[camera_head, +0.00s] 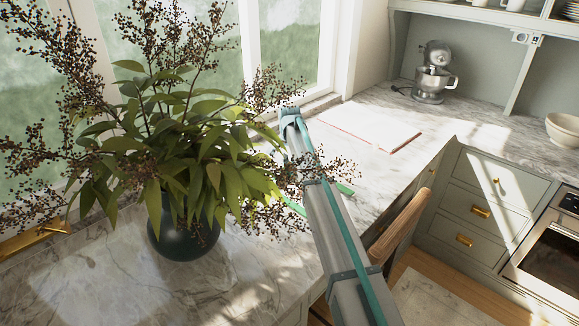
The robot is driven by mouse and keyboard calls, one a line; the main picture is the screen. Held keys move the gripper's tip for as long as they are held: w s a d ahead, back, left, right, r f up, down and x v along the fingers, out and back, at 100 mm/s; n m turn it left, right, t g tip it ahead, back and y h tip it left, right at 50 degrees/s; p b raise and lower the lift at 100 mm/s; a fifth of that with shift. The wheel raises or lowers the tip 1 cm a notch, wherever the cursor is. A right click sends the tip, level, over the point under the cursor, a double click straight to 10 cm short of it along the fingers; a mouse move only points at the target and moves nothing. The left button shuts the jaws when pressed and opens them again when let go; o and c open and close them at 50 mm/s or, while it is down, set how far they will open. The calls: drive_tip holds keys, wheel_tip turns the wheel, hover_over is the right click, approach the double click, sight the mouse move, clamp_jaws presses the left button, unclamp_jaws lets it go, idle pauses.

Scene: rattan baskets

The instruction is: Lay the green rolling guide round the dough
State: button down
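Two short bright green pieces show on either side of my arm: one to its right (345,188) and one to its left among the leaves (293,205). They look like parts of the green rolling guide, but the arm and plant hide the rest. I cannot tell whether it lies on the counter or is held. No dough is visible. My grey arm with teal lines reaches up from the bottom over the counter. My gripper is not visible; the arm or the plant may hide it.
A dark vase (184,238) with a large leafy, berried plant stands left of my arm on the marble counter (110,280). A pale red-edged mat or board (370,127) lies farther back. A stand mixer (432,75) stands behind it. A wooden chair back (400,222) is at the right.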

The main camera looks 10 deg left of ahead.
drive_tip(key=shift+f, duration=0.1)
drive_tip(key=c, duration=1)
unclamp_jaws()
wheel_tip(320, 180, up, 13)
drive_tip(key=b, duration=0.3)
